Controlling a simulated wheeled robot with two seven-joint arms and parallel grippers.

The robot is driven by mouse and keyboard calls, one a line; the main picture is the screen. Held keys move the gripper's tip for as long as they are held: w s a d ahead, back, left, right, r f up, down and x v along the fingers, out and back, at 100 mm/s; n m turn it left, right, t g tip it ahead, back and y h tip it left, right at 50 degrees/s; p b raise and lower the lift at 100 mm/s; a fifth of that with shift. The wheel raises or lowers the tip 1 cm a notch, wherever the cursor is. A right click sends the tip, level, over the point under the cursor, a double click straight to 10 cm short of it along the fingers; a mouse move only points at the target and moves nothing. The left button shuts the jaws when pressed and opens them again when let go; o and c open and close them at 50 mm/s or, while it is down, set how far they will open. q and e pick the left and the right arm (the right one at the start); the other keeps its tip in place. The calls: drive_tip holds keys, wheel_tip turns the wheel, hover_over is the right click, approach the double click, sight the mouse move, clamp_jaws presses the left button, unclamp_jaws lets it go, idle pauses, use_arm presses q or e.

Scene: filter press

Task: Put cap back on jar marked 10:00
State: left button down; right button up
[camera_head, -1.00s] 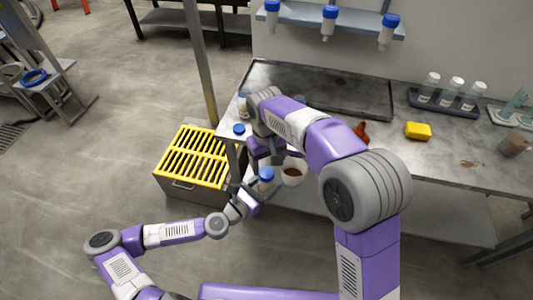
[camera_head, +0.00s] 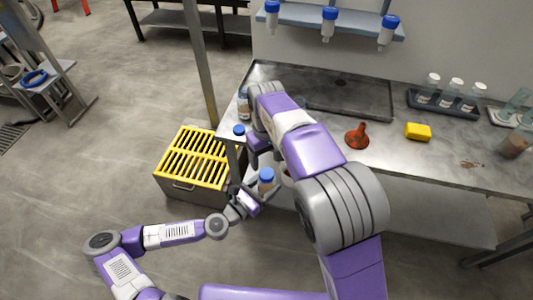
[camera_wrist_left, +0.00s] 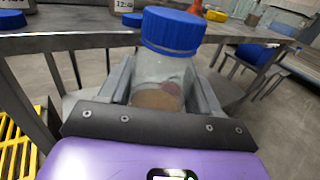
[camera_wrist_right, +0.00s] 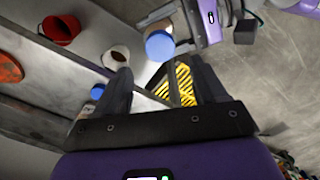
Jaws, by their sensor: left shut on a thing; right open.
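My left gripper (camera_head: 254,192) is shut on a clear jar (camera_wrist_left: 160,92) with brownish contents, held upright off the table's near edge. A blue cap (camera_wrist_left: 173,31) sits on top of this jar; it also shows in the head view (camera_head: 267,173). I cannot read a 10:00 mark on it. My right gripper (camera_wrist_right: 162,85) is open and empty, close to the held jar, whose blue cap (camera_wrist_right: 159,45) lies just beyond its fingers. Another blue cap (camera_head: 239,130) lies on the table corner, near a jar (camera_head: 244,106) that stands on the table.
An orange funnel (camera_head: 357,138) and a yellow block (camera_head: 418,131) are on the table. A bin with a yellow grate (camera_head: 190,155) is left of the table.

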sight(266, 173)
wheel_tip(266, 173, down, 7)
drive_tip(key=shift+f, duration=0.1)
idle(0.3)
drive_tip(key=c, duration=1.1)
drive_tip(key=o, duration=1.2)
drive_tip(key=shift+o, duration=0.2)
wheel_tip(266, 173, up, 12)
